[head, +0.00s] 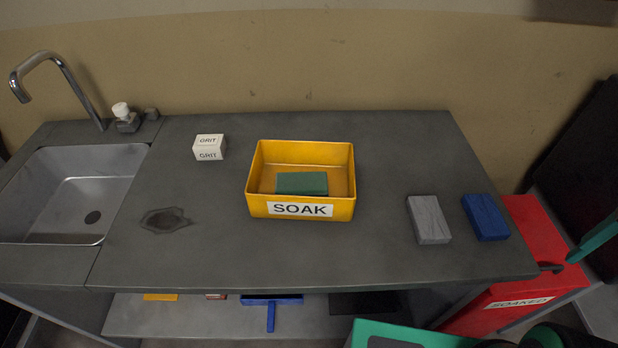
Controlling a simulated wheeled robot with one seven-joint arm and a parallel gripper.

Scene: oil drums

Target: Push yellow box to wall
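The yellow box (259,205) is an open tray labelled SOAK. It sits upright on the grey counter (385,255), near its middle. A green block (302,183) lies inside it on the floor of the box. The beige wall (270,60) runs behind the counter. A strip of bare counter shows between the back of the box and the wall, so they are apart. My gripper cannot be made out in the head view.
A white GRIT block (208,148) stands left of the box. Grey (429,220) and blue (486,217) blocks lie to its right. A sink (100,185) with a faucet (55,65) is at left. A red SOAKED bin (520,290) stands beyond the right edge.

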